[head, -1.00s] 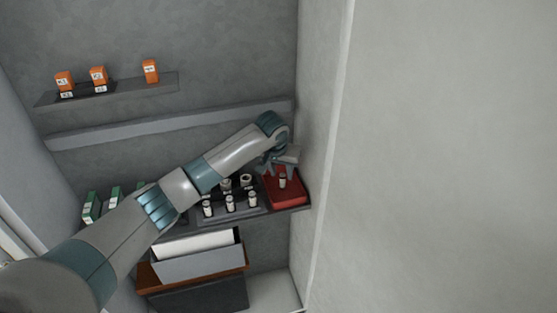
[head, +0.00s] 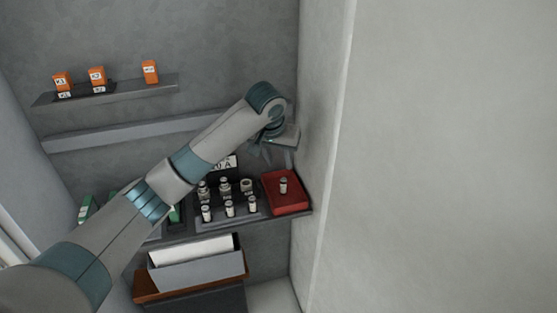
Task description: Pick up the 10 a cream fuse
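Several cream fuses stand upright in a dark rack on the shelf; one front fuse (head: 229,209) is in the middle of its row. A sign (head: 224,163) behind the rack is partly hidden by my arm and reads "0 A". A single cream fuse (head: 283,186) stands on a red tray (head: 291,206) at the shelf's right end. My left gripper (head: 274,158) is above and slightly left of that fuse, apart from it. Its fingers point down and look spread, with nothing seen between them. My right gripper is not in view.
Orange relays, one of them at the right (head: 150,71), sit on an upper shelf (head: 130,92). Green items (head: 86,207) stand at the left, partly behind my arm. A grey bin (head: 200,268) is below the shelf. A wall (head: 325,150) rises close right of the tray.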

